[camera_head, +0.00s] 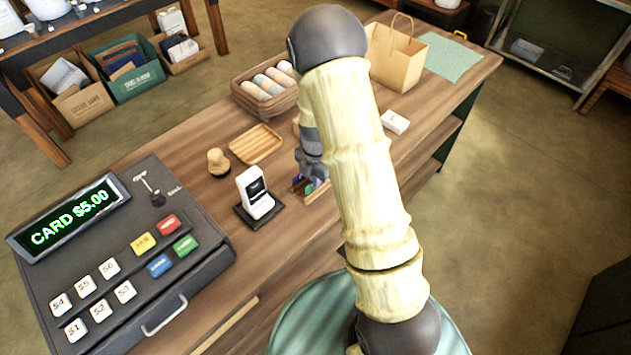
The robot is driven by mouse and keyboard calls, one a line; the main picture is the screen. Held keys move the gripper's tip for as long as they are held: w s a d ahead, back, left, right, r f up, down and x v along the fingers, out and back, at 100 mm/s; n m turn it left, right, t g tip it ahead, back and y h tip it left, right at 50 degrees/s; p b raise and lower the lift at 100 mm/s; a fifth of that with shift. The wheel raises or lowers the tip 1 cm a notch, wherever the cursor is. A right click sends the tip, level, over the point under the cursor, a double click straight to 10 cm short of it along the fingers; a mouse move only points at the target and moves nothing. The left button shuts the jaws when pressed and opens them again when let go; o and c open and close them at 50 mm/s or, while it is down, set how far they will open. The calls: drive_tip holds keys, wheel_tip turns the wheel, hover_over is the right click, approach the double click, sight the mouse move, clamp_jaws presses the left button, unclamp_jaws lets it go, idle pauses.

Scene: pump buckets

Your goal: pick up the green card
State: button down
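My gripper (313,173) is at the middle of the wooden counter, partly hidden behind my own arm. It points down at a small wooden card holder (318,193). A small green patch (309,188), which looks like the green card, shows at the holder just below the gripper. A purple piece (298,183) shows beside it on the left. The fingers are too small and covered to tell whether they are open or touch a card.
A card reader (254,192) stands left of the holder. A wooden tray (256,145), a basket of rolls (268,97), a paper bag (397,55) and a white box (395,122) are farther back. A large cash register (120,255) reading "CARD $5.00" fills the near left.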

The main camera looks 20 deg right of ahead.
wheel_tip(320, 180, up, 9)
drive_tip(key=shift+r+b, duration=0.2)
drive_tip(key=shift+b, duration=0.8)
